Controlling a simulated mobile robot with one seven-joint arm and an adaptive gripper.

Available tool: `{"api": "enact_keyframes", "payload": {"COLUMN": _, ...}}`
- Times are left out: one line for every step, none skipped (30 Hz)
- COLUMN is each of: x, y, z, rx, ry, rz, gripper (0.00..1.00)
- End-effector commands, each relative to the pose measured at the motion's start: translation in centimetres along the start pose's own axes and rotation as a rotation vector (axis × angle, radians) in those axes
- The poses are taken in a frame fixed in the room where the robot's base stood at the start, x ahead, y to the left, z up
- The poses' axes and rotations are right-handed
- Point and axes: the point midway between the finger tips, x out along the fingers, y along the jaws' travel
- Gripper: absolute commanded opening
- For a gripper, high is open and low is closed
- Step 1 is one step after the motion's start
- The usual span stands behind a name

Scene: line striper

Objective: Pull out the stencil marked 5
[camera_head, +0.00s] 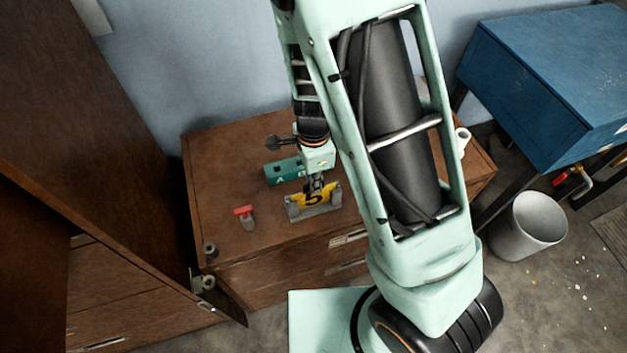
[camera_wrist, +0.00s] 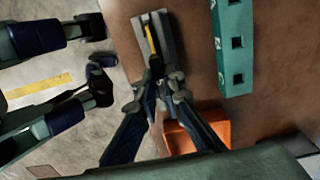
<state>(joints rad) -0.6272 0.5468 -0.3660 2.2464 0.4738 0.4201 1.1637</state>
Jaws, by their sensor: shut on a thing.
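The yellow stencil marked 5 (camera_head: 309,200) stands upright in a grey slotted holder (camera_head: 329,211) on the wooden cabinet top (camera_head: 225,165). My gripper (camera_head: 316,186) comes down from above and is shut on the stencil's upper part. In the wrist view, my gripper (camera_wrist: 160,85) closes at the near end of the stencil's thin yellow edge (camera_wrist: 151,40). The grey holder (camera_wrist: 140,32) shows around that edge. The fingers hide part of the stencil. I cannot tell whether its lower edge has risen in the holder.
A teal lettered block (camera_head: 284,172) lies close behind the holder; it also shows in the wrist view (camera_wrist: 233,50). A red-topped item (camera_head: 245,215) stands to the left. An orange thing (camera_wrist: 212,119) shows near my fingers. A grey bin (camera_head: 526,228) stands on the floor at right.

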Motion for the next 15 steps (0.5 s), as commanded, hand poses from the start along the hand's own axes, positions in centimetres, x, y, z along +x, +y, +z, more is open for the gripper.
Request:
{"api": "enact_keyframes", "payload": {"x": -0.1, "y": -0.01, "z": 0.0, "rx": 0.0, "ry": 0.0, "rz": 0.0, "gripper": 0.0}}
{"api": "enact_keyframes", "payload": {"x": -0.15, "y": -0.01, "z": 0.0, "rx": 0.0, "ry": 0.0, "rz": 0.0, "gripper": 0.0}}
{"api": "enact_keyframes", "payload": {"x": -0.22, "y": -0.01, "z": 0.0, "rx": 0.0, "ry": 0.0, "rz": 0.0, "gripper": 0.0}}
{"api": "enact_keyframes", "payload": {"x": -0.28, "y": -0.01, "z": 0.0, "rx": 0.0, "ry": 0.0, "rz": 0.0, "gripper": 0.0}}
{"api": "enact_keyframes", "payload": {"x": -0.34, "y": 0.0, "z": 0.0, "rx": 0.0, "ry": 0.0, "rz": 0.0, "gripper": 0.0}}
{"api": "enact_keyframes", "payload": {"x": -0.42, "y": -0.01, "z": 0.0, "rx": 0.0, "ry": 0.0, "rz": 0.0, "gripper": 0.0}}
{"api": "enact_keyframes", "payload": {"x": -0.48, "y": -0.01, "z": 0.0, "rx": 0.0, "ry": 0.0, "rz": 0.0, "gripper": 0.0}}
{"api": "enact_keyframes", "payload": {"x": -0.53, "y": -0.01, "z": 0.0, "rx": 0.0, "ry": 0.0, "rz": 0.0, "gripper": 0.0}}
{"api": "enact_keyframes", "payload": {"x": -0.61, "y": 0.0, "z": 0.0, "rx": 0.0, "ry": 0.0, "rz": 0.0, "gripper": 0.0}}
{"api": "enact_keyframes", "payload": {"x": -0.66, "y": 0.0, "z": 0.0, "rx": 0.0, "ry": 0.0, "rz": 0.0, "gripper": 0.0}}
{"api": "enact_keyframes", "payload": {"x": -0.71, "y": -0.01, "z": 0.0, "rx": 0.0, "ry": 0.0, "rz": 0.0, "gripper": 0.0}}
{"api": "enact_keyframes", "payload": {"x": -0.78, "y": -0.01, "z": 0.0, "rx": 0.0, "ry": 0.0, "rz": 0.0, "gripper": 0.0}}
{"api": "enact_keyframes", "payload": {"x": -0.84, "y": 0.0, "z": 0.0, "rx": 0.0, "ry": 0.0, "rz": 0.0, "gripper": 0.0}}
{"api": "enact_keyframes", "payload": {"x": -0.89, "y": 0.0, "z": 0.0, "rx": 0.0, "ry": 0.0, "rz": 0.0, "gripper": 0.0}}
{"api": "enact_keyframes", "payload": {"x": -0.96, "y": -0.01, "z": 0.0, "rx": 0.0, "ry": 0.0, "rz": 0.0, "gripper": 0.0}}
